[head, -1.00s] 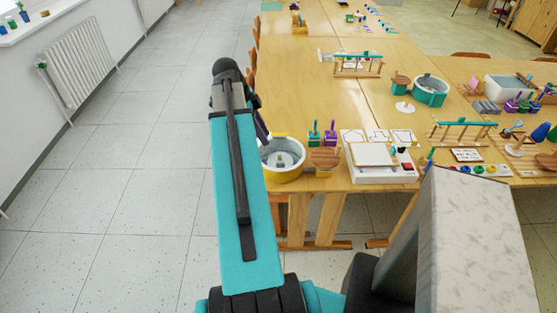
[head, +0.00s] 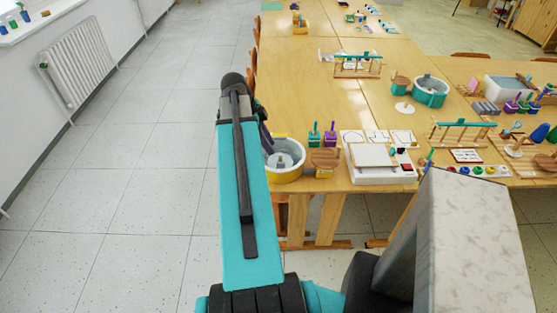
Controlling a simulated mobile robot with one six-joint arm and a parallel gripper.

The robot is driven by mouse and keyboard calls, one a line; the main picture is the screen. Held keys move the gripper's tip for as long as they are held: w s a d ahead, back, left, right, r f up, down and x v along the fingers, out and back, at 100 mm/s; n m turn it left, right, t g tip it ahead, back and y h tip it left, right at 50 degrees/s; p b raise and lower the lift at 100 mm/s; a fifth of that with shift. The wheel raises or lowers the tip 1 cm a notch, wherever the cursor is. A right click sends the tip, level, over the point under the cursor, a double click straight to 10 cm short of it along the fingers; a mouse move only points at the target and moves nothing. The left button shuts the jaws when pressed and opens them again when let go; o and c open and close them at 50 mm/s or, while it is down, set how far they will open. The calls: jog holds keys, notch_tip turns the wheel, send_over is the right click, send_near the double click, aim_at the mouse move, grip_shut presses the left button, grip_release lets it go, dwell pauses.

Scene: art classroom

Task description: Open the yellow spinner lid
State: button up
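The yellow spinner (head: 289,174) is a round yellow-sided tub with a grey inside, near the left front corner of the table. A pale round hub shows in its middle. A short yellow bar (head: 279,135) lies at its back rim. I cannot tell which part is the lid or whether it is open. My arm covers the left side of the tub. My gripper (head: 264,132) shows only as a dark shape beside the arm, at the tub's back left. Its fingertips are not clear, and I cannot tell whether it touches the tub.
A brown round disc (head: 325,157) on a yellow base stands right of the tub. Green and purple holders (head: 322,138) are behind it. A white board (head: 372,156) lies further right. A similar teal tub (head: 430,95) stands further back. The floor at left is clear.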

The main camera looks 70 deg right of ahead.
aim_at(280, 163)
jog(key=shift+p+x, duration=1.25)
jog(key=shift+x, duration=3.65)
jog(key=shift+r, duration=0.1)
grip_shut()
